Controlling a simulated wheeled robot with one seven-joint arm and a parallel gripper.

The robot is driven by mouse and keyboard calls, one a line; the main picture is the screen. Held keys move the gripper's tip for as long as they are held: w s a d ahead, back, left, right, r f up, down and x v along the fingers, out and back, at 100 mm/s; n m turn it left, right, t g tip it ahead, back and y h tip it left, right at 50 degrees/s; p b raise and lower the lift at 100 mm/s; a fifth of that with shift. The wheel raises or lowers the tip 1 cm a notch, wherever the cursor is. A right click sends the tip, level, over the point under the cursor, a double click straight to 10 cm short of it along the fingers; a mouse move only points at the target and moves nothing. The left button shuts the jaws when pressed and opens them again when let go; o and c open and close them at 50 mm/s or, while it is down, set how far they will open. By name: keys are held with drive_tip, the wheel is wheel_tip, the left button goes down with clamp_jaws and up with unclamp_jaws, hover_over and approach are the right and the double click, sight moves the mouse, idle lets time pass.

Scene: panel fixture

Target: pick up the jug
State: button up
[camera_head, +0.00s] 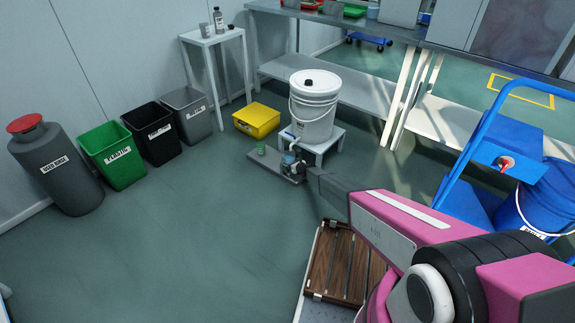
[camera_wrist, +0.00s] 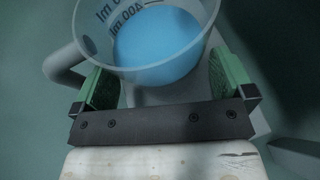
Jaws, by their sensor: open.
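The jug (camera_wrist: 160,45) is a clear measuring vessel with dark volume markings, holding blue liquid. Its handle (camera_wrist: 62,72) points left in the wrist view. My gripper (camera_wrist: 163,76) is open, its two green-padded fingers on either side of the jug's near part. I cannot tell whether the pads touch the wall. In the head view the jug (camera_head: 288,158) is small and partly hidden by my gripper (camera_head: 293,170), on or just above a low grey platform (camera_head: 262,157).
A small green item (camera_head: 261,149) stands on the platform left of the jug. A white lidded bucket (camera_head: 313,108) on a white stool (camera_head: 325,139) stands just behind. A yellow box (camera_head: 256,120) is further back. The floor to the left is clear up to several bins.

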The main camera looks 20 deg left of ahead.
drive_tip(key=shift+w+a+f, duration=0.25)
drive_tip(key=shift+w+a, duration=0.15)
drive_tip(key=shift+a, duration=0.1)
drive_tip(key=shift+c, duration=0.3)
drive_tip(key=c, duration=1)
drive_tip(key=shift+o, duration=0.2)
drive_tip(key=shift+d+r, duration=0.1)
drive_tip(key=shift+r, duration=0.2)
